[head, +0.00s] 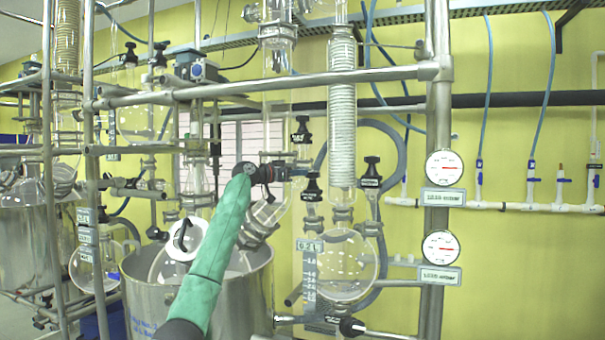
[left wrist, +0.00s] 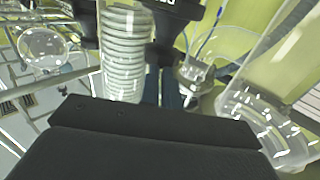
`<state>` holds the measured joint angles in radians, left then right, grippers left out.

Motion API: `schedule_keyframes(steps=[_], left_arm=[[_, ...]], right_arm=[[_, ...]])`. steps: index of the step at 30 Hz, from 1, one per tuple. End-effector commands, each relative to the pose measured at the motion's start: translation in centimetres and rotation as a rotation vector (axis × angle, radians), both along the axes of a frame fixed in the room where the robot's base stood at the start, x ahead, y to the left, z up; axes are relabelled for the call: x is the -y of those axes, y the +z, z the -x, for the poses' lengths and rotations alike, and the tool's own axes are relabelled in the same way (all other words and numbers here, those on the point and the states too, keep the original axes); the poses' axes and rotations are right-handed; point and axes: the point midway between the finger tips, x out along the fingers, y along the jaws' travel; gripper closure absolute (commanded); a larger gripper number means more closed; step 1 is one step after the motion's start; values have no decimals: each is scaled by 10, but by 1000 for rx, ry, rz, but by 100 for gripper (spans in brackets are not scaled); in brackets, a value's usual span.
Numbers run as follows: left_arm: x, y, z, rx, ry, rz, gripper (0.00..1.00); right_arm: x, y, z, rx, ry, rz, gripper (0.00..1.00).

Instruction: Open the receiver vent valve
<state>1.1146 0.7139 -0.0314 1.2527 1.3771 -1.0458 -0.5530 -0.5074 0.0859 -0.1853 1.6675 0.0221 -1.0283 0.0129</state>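Several black valve knobs with small labels sit on the glassware in the head view. One is an upper valve (head: 301,133), one a middle valve (head: 312,186), and one a right valve (head: 371,176). The labels are too small to read, so I cannot tell which is the receiver vent valve. The round glass receiver flask (head: 345,266) hangs below them. My left gripper (head: 290,171) is close to the middle valve, just above and left of it. In the left wrist view a black valve (left wrist: 172,18) shows beyond my dark gripper body. The fingertips are hidden. My right gripper is out of view.
A coiled glass condenser (head: 342,110) stands right of the gripper and also shows in the left wrist view (left wrist: 125,50). A steel post (head: 438,130) carries two gauges. A steel vessel (head: 250,290) stands below my arm. Horizontal steel rails (head: 270,85) cross above.

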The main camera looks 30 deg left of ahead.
Motion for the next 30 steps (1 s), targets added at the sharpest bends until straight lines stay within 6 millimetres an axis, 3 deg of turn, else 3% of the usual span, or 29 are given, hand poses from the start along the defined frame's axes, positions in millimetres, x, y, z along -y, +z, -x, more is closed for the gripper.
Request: schedule_keyframes(steps=[1, 4, 5, 6, 7, 30], left_arm=[[-10, -13, 0, -16, 12, -1, 77], [-14, -14, 5, -18, 13, -2, 78], [-15, -14, 7, -18, 13, -1, 69], [-17, -15, 9, -19, 13, -2, 38], [-17, -15, 10, -19, 12, -2, 34], [-36, -10, 47, -13, 4, -3, 34]], right_arm=[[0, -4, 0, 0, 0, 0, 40], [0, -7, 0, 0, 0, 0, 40], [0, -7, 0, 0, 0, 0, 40], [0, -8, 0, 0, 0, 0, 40], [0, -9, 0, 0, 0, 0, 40], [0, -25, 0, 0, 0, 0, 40]])
